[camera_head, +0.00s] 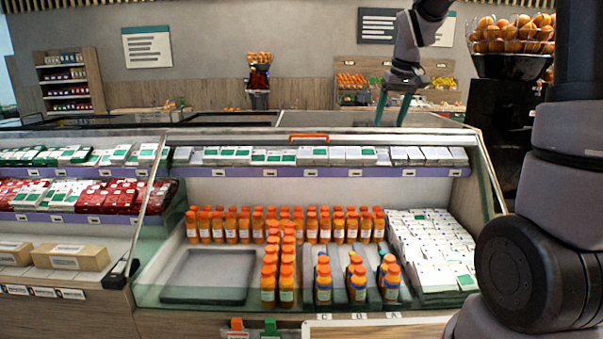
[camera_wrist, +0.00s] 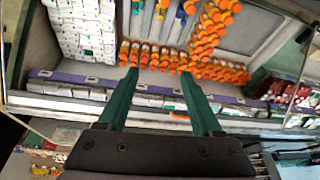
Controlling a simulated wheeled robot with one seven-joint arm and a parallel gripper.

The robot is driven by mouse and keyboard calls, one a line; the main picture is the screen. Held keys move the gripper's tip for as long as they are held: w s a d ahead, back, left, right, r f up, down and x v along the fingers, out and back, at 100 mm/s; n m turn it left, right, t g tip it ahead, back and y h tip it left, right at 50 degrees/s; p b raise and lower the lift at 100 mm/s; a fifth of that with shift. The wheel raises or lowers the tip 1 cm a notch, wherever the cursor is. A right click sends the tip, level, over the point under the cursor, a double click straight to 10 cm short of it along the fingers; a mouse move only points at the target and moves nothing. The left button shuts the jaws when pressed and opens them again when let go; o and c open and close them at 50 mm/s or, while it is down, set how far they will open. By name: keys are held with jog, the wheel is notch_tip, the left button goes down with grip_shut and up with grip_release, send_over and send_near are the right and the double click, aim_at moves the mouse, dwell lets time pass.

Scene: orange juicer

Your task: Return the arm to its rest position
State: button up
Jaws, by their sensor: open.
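My gripper (camera_head: 392,108) is raised above the back of the display case in the head view, pointing down. Its two green fingers stand apart with nothing between them. In the wrist view, my gripper (camera_wrist: 163,85) also shows open and empty, over the case. Part of my arm fills the right side of the head view.
The glass-fronted case holds several rows of orange-capped bottles (camera_head: 289,255), white packages (camera_head: 430,250) and an empty dark tray (camera_head: 208,277). A shelf of cartons (camera_head: 320,156) runs along its back. A juicer topped with oranges (camera_head: 510,65) stands at right, near my arm.

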jog(key=s+r+m+t, duration=0.1)
jog(key=s+r+m, duration=0.1)
jog(key=s, duration=1.1)
jog(key=s+d+r+m+t+y, duration=0.1)
jog(key=s+r+m+t, duration=0.1)
jog(key=s, duration=1.1)
jog(key=shift+r+m, duration=0.6)
jog(key=shift+m, duration=0.3)
